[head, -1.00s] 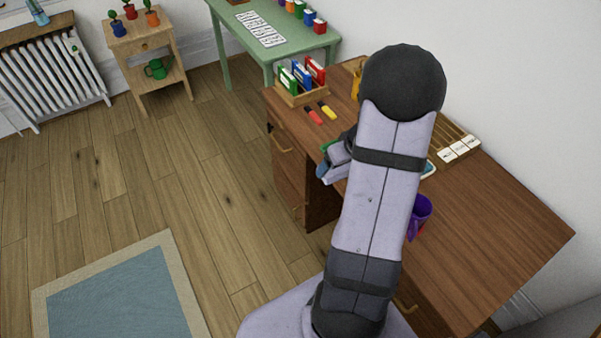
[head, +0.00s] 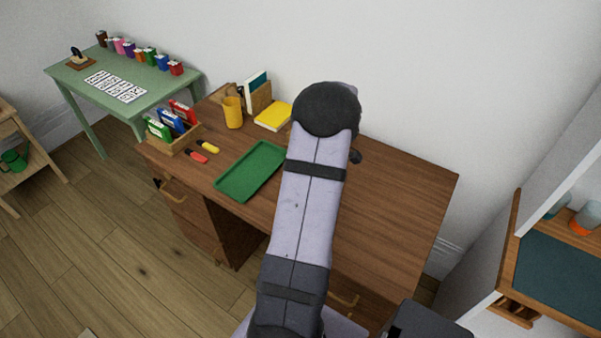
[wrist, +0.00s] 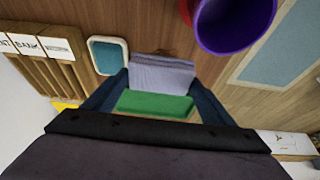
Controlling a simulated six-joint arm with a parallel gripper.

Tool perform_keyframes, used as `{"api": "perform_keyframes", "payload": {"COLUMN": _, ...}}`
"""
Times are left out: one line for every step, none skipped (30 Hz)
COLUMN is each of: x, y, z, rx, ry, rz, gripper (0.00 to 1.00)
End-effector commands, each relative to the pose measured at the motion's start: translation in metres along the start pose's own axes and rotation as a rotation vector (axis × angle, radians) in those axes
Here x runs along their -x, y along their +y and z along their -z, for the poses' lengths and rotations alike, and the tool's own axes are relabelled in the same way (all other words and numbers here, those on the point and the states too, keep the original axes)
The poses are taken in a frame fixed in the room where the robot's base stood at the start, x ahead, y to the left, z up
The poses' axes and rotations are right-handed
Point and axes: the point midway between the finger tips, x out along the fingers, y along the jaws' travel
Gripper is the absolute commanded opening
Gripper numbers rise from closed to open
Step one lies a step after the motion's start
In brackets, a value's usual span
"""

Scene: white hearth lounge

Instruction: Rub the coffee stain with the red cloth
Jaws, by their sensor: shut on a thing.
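My gripper (wrist: 161,94) shows in the wrist view, its dark blue fingers on either side of a block with a grey face and a green part (wrist: 155,104). It is shut on this block. The block is above the wooden desk (wrist: 165,22); I cannot tell whether it touches the top. I see no red cloth in any view. I cannot make out a coffee stain; the arm hides much of the desk in the head view. The gripper itself is hidden there behind my arm.
A purple and red cup (wrist: 236,22) stands close by in the wrist view, with a small blue-and-white dish (wrist: 108,56) on the other side. The desk's right part is clear.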

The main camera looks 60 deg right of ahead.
Motion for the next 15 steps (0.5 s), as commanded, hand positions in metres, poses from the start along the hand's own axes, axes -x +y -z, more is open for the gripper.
{"api": "perform_keyframes", "payload": {"x": -0.004, "y": -0.001, "z": -0.002, "rx": -0.001, "ry": 0.000, "rz": 0.001, "gripper": 0.60}}
{"api": "perform_keyframes", "payload": {"x": -0.006, "y": -0.001, "z": -0.002, "rx": -0.001, "ry": 0.000, "rz": 0.002, "gripper": 0.60}}
{"api": "perform_keyframes", "payload": {"x": -0.009, "y": -0.001, "z": -0.004, "rx": -0.001, "ry": 0.000, "rz": 0.002, "gripper": 0.60}}
{"api": "perform_keyframes", "payload": {"x": -0.011, "y": -0.001, "z": -0.004, "rx": -0.001, "ry": 0.000, "rz": 0.002, "gripper": 0.60}}
{"api": "perform_keyframes", "payload": {"x": -0.014, "y": -0.001, "z": -0.005, "rx": -0.001, "ry": 0.000, "rz": 0.002, "gripper": 0.60}}
{"api": "perform_keyframes", "payload": {"x": -0.017, "y": -0.001, "z": -0.007, "rx": -0.001, "ry": 0.000, "rz": 0.001, "gripper": 0.60}}
{"api": "perform_keyframes", "payload": {"x": -0.020, "y": -0.001, "z": -0.008, "rx": -0.001, "ry": 0.000, "rz": 0.001, "gripper": 0.60}}
{"api": "perform_keyframes", "payload": {"x": -0.022, "y": -0.001, "z": -0.009, "rx": -0.001, "ry": 0.000, "rz": 0.001, "gripper": 0.60}}
{"api": "perform_keyframes", "payload": {"x": -0.026, "y": -0.001, "z": -0.010, "rx": -0.001, "ry": 0.000, "rz": 0.001, "gripper": 0.60}}
{"api": "perform_keyframes", "payload": {"x": -0.028, "y": -0.001, "z": -0.011, "rx": -0.001, "ry": 0.000, "rz": 0.001, "gripper": 0.60}}
{"api": "perform_keyframes", "payload": {"x": -0.031, "y": -0.001, "z": -0.012, "rx": -0.002, "ry": 0.000, "rz": 0.001, "gripper": 0.60}}
{"api": "perform_keyframes", "payload": {"x": -0.034, "y": -0.001, "z": -0.014, "rx": -0.002, "ry": 0.000, "rz": 0.002, "gripper": 0.60}}
{"api": "perform_keyframes", "payload": {"x": -0.037, "y": -0.001, "z": -0.015, "rx": -0.001, "ry": 0.000, "rz": 0.002, "gripper": 0.60}}
{"api": "perform_keyframes", "payload": {"x": -0.039, "y": -0.001, "z": -0.016, "rx": -0.001, "ry": 0.000, "rz": 0.002, "gripper": 0.60}}
{"api": "perform_keyframes", "payload": {"x": -0.043, "y": -0.001, "z": -0.017, "rx": -0.001, "ry": 0.000, "rz": 0.002, "gripper": 0.60}}
